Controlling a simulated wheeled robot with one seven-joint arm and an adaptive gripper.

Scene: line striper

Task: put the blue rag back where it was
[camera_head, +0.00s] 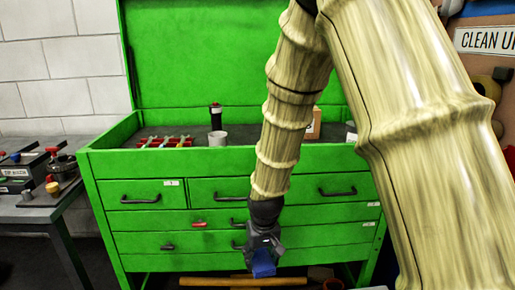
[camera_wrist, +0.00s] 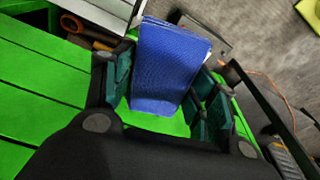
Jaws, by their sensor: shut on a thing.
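The blue rag (camera_head: 263,264) is held in my gripper (camera_head: 263,250), low in front of the green tool chest (camera_head: 150,192). In the wrist view the rag (camera_wrist: 168,66) looks like a folded blue block between the two dark fingers of my gripper (camera_wrist: 160,95). The gripper is shut on it. The rag hangs clear of the drawer fronts as far as I can tell. The spot where the rag was before cannot be made out in these frames.
The chest's open top tray holds a red rack (camera_head: 168,142), a white cup (camera_head: 218,138) and a dark bottle (camera_head: 215,115). A grey bench (camera_head: 45,208) stands at the left. Below the drawers is a wooden handle (camera_head: 240,281). A "CLEAN UP" sign (camera_head: 487,40) hangs at the right.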

